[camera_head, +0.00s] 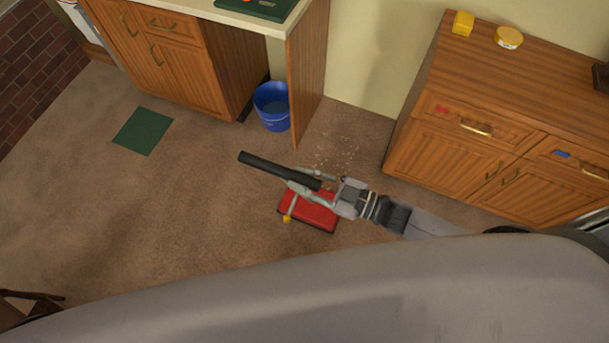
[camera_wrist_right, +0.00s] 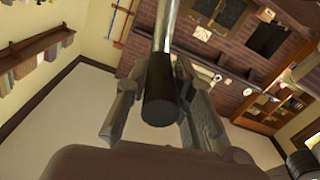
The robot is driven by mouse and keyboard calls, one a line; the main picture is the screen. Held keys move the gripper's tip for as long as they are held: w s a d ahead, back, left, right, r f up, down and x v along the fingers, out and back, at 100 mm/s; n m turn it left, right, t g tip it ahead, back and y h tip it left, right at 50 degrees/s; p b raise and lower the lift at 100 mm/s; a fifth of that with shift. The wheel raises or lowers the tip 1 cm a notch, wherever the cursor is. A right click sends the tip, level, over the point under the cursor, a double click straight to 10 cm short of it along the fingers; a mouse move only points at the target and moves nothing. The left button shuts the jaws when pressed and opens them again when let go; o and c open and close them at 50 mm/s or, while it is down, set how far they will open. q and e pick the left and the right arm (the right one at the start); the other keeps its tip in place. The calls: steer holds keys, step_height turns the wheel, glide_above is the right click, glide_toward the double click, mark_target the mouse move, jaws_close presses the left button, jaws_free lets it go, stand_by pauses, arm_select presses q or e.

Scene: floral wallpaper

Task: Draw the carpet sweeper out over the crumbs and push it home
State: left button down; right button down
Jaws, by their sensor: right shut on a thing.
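The carpet sweeper's red head (camera_head: 308,211) sits on the brown carpet near the middle of the head view. Its handle ends in a long black grip (camera_head: 272,168) pointing up and left. My right gripper (camera_head: 314,185) is shut on this black grip. In the right wrist view the black grip (camera_wrist_right: 160,92) lies between the two fingers of my right gripper (camera_wrist_right: 160,115), with a metal rod running up from it. Pale crumbs (camera_head: 337,152) lie scattered on the carpet just beyond the sweeper, partly hidden by my gripper. My left gripper is not in view.
A blue bucket (camera_head: 272,106) stands under the counter beside a wooden end panel. A wooden cabinet (camera_head: 480,120) stands to the right. A green mat (camera_head: 143,131) lies on the left. The carpet (camera_head: 190,210) between mat and sweeper is clear.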

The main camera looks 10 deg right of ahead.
steer(key=c, duration=1.4)
jaws_free()
steer(key=shift+o, duration=0.2)
steer(key=v, duration=1.2)
steer(key=shift+f, duration=0.1)
